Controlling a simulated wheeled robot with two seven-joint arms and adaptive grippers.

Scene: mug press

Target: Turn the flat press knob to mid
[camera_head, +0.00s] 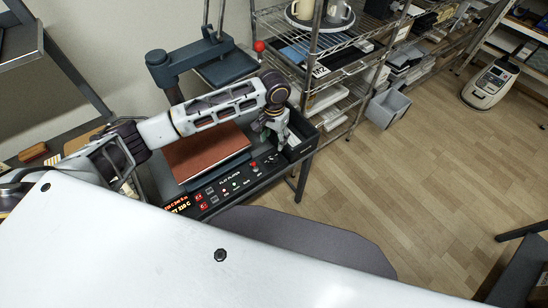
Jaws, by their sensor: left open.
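The flat press (205,152) stands on a dark bench, with a reddish-brown platen pad and a control panel (232,184) along its front edge. The panel carries lit red digits at its left end, several small red, green and white buttons or lamps, and labels. The knob itself is too small to make out clearly, and its setting cannot be read. My left arm reaches across over the platen from the left. My left gripper (272,132) points down near the right end of the press, open, with nothing seen in it. My right gripper is out of view.
A dark press arm with a red ball lever (259,46) rises behind the platen.

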